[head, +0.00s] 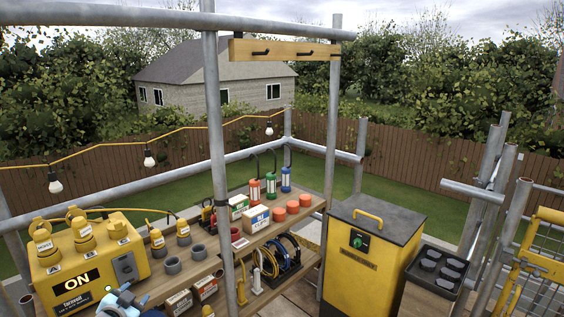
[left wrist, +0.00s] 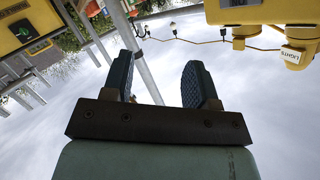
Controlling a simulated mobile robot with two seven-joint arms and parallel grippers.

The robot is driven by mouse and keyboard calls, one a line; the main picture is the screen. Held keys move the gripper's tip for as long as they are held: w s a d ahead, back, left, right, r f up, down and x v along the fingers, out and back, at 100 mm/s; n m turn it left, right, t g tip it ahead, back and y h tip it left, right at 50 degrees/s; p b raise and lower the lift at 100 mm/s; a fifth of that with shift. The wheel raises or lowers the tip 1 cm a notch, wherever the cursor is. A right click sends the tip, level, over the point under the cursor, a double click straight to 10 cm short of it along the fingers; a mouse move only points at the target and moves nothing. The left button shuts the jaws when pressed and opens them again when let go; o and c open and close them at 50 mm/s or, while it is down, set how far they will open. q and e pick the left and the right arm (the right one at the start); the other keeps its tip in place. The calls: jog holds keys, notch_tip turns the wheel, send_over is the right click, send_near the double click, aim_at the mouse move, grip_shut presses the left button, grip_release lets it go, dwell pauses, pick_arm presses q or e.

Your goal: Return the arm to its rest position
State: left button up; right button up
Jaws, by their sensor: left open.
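My left gripper (head: 122,301) shows at the bottom left of the head view as a pale blue and dark shape, partly cut off by the frame edge. It is beside the front of the yellow power box. In the left wrist view its two dark fingers (left wrist: 160,78) stand apart, with only sky and a grey pole behind the gap. The gripper is open and holds nothing. My right gripper is in neither view.
The yellow power box (head: 86,262) with an ON label stands close to the left gripper. A wooden shelf (head: 160,285) carries lanterns, boxes and cups. Scaffold poles (head: 216,130) rise in front. A yellow cabinet (head: 365,262) and a black tray (head: 440,270) stand right.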

pick_arm(q)
jog(key=s+d+f+g+h, duration=0.2)
jog(key=s+d+f, duration=0.95)
jog(key=s, duration=0.25)
jog(key=s+d+f+n+g+h, duration=0.1)
jog(key=s+d, duration=0.6)
jog(key=s, duration=0.3)
jog(key=s+d+f+n+g+h, duration=0.1)
jog(key=s+d+f, duration=0.1)
jog(key=s+d, duration=0.6)
notch_tip(320, 180, up, 7)
jog(key=s+a+p, duration=0.2)
jog(key=p, duration=0.5)
jog(key=shift+s+n, duration=0.15)
jog(key=shift+n, duration=0.15)
